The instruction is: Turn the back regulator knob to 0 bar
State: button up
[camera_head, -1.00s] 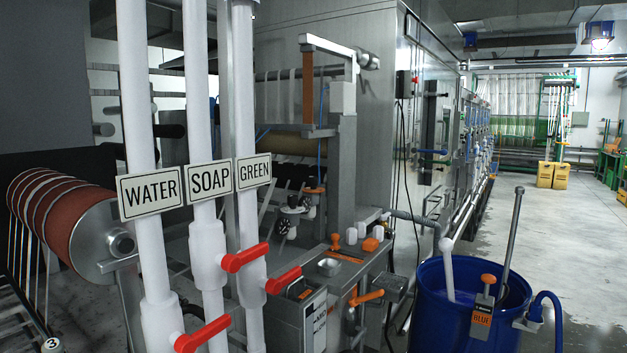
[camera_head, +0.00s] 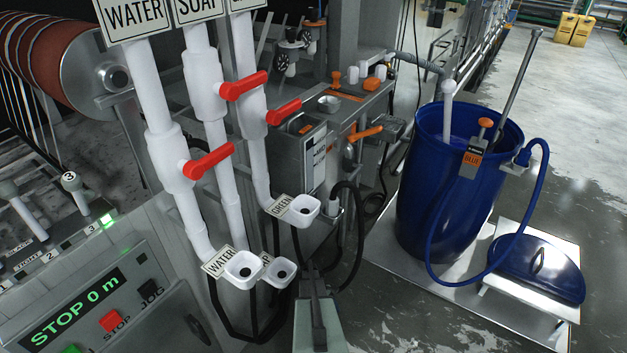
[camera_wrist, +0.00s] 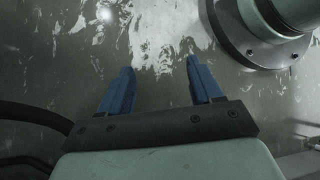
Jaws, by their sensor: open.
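In the head view, two small dark fittings with round, gauge-like faces stand on the grey machine behind the white pipes. They look like the regulators. The nearer one (camera_head: 280,67) is lower left, and the back one (camera_head: 309,42) is higher and to the right. Their knobs and scales are too small to read. My gripper (camera_wrist: 160,70) shows in the wrist view with its two blue fingers apart, empty, above the wet grey floor. No regulator shows in that view. A pale green part of my arm (camera_head: 318,335) shows at the bottom of the head view, well below the regulators.
White pipes with red valve handles (camera_head: 245,85) and white funnel cups (camera_head: 243,269) stand before the machine. A control panel (camera_head: 95,300) is lower left. A blue barrel (camera_head: 455,190) with a hose stands right. A round flange (camera_wrist: 265,35) shows upper right in the wrist view.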

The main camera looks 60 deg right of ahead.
jog(key=d+r+m+t+h, duration=0.2)
jog(key=d+r+t, duration=0.6)
jog(key=d+r, duration=2.5)
jog(key=s+d+r+t+h, duration=0.15)
jog(key=d+r, duration=0.35)
jog(key=r, duration=1.3)
jog(key=s+d+r+t+h, duration=0.1)
jog(key=s+d+r+h, duration=0.2)
jog(key=r, duration=1.5)
jog(key=d+r+t+h, duration=0.25)
jog(key=d+r, duration=0.35)
jog(key=r, duration=1.2)
jog(key=w+r+m, duration=0.1)
jog(key=w+r, duration=0.4)
jog(key=r, duration=0.2)
jog(key=m+t+y, duration=0.2)
jog(key=t+y, duration=0.2)
jog(key=y, duration=0.1)
send_near(314, 9)
jog(key=x, duration=0.7)
jog(key=d+x, duration=0.1)
jog(key=x, duration=0.3)
jog(key=shift+w+r, duration=0.1)
jog(key=shift+r, duration=0.15)
